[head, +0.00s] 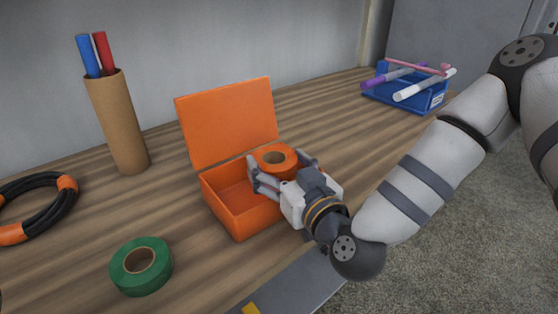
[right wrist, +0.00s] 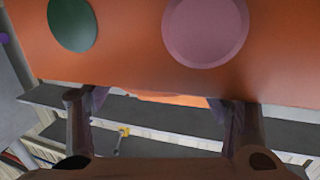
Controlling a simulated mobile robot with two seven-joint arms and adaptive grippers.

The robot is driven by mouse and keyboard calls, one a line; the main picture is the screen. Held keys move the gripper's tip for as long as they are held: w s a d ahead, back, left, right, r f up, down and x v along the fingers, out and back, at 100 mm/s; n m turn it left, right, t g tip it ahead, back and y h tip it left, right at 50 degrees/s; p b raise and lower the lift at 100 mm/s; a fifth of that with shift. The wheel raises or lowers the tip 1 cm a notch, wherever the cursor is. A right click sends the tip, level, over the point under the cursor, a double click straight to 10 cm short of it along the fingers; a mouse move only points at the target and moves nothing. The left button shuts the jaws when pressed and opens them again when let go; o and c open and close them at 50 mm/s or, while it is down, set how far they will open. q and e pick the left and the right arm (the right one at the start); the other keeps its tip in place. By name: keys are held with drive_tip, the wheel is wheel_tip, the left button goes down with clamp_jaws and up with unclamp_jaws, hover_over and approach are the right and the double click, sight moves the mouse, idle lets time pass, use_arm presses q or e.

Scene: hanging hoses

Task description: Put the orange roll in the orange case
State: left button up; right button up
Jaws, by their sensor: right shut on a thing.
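The orange case (head: 240,207) stands on the wooden table with its lid (head: 229,122) raised at the back. The orange roll (head: 277,152) is at the right part of the case, about level with the rim. My right gripper (head: 281,165) is shut on the roll, a finger on each side, reaching in from the right. Whether the roll touches the case floor is hidden. In the right wrist view, the two fingers (right wrist: 158,112) show with a thin orange strip between them; a large orange surface fills the top. My left gripper is not in view.
A green roll (head: 127,278) lies at the front left. A black-and-orange coil (head: 50,190) lies at the left edge. A brown tube holder (head: 118,125) with blue and red markers stands behind. A blue tray (head: 412,96) with pens is at the back right.

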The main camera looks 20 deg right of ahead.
drive_tip(key=o, duration=1.2)
drive_tip(key=shift+f, duration=0.2)
drive_tip(key=shift+o, duration=0.2)
